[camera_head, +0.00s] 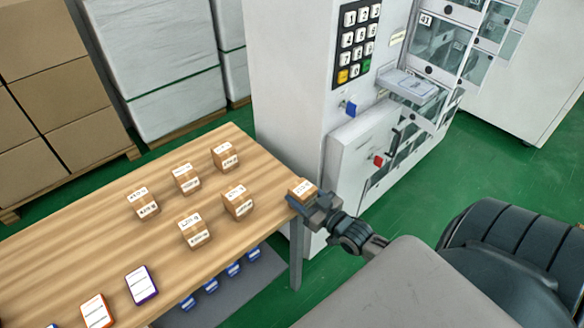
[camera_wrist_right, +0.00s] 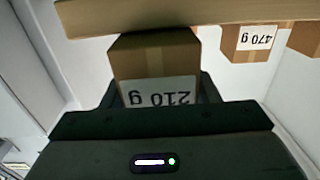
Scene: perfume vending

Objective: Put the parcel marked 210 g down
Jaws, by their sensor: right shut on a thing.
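The parcel marked 210 g (camera_wrist_right: 155,62) is a small brown box with a white label. It shows upside down in the right wrist view, between the fingers of my right gripper (camera_wrist_right: 158,92). In the head view the same parcel (camera_head: 301,188) is at the right end of the wooden table (camera_head: 95,222), by its corner. My right gripper (camera_head: 312,203) is shut on it, reaching in from the right. I cannot tell whether the parcel touches the tabletop. My left gripper is not in view.
Several other labelled parcels stand on the table, the nearest at its right end (camera_head: 238,201); one marked 470 g (camera_wrist_right: 249,42) shows in the wrist view. Flat cards (camera_head: 141,285) lie at the front. The white vending machine (camera_head: 300,85) stands behind the table's right end.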

